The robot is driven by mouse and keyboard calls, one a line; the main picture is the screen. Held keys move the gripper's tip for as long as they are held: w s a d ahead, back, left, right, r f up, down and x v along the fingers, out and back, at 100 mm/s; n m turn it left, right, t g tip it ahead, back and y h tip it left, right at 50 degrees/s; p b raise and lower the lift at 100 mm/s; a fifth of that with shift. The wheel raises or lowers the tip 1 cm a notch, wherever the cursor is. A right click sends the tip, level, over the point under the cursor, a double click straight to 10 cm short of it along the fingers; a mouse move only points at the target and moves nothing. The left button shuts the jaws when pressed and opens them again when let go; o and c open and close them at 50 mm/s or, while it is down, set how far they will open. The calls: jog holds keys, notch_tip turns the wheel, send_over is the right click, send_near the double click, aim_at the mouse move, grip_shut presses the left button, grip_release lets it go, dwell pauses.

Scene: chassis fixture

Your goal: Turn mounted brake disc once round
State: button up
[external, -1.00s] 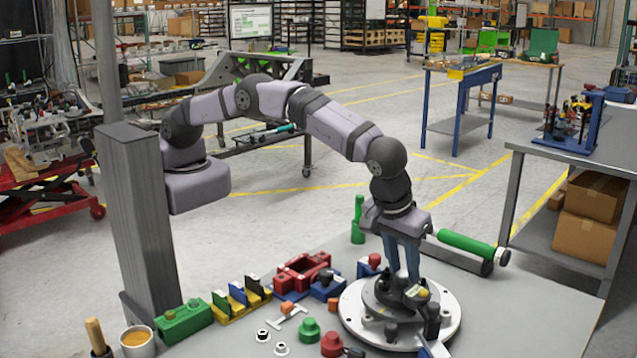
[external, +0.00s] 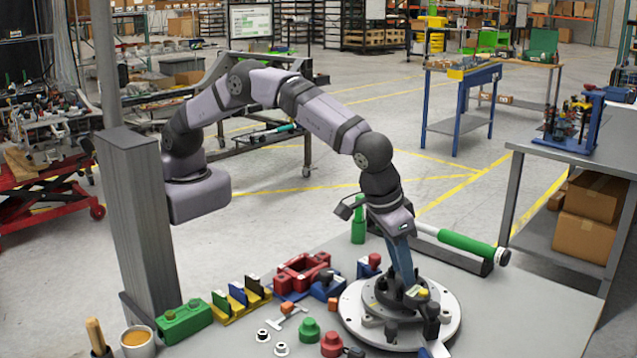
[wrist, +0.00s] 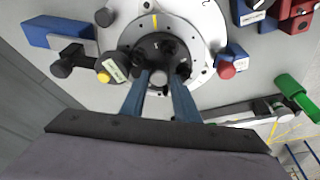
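The brake disc (external: 354,312) is a flat silver ring lying on its mount at the front of the table, with a dark hub (external: 375,296) in its middle. In the wrist view, the disc (wrist: 204,35) has holes round it and a yellow mark on its upper part. My gripper (external: 410,284) points down at the hub, slightly tilted. In the wrist view, its two blue fingers (wrist: 160,80) stand apart over the lower part of the hub, with a small grey round part between them. Contact at the fingertips is hard to make out.
A yellow-topped knob (wrist: 103,75) and a black clamp sit beside the disc. A red knob (wrist: 227,70) is on its other side. A green roller (external: 466,244) lies behind. Red and green round pieces (external: 309,329) and coloured blocks crowd the left. The table's right side is clear.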

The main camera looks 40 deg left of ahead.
jog(key=shift+w+a+f+m, duration=0.2)
jog(key=shift+a+m, duration=0.2)
jog(key=shift+m, duration=0.3)
jog(key=shift+r+m+g+h, duration=0.15)
jog(key=shift+m+g+h, duration=0.2)
jog(key=shift+m, duration=1.35)
jog(key=shift+p, duration=0.3)
jog(key=shift+m+g, duration=0.25)
jog(key=shift+m, duration=0.55)
jog(key=shift+m+h+p, duration=0.35)
jog(key=shift+m+p, duration=0.1)
jog(key=shift+m, duration=0.45)
jog(key=shift+m+g, duration=0.3)
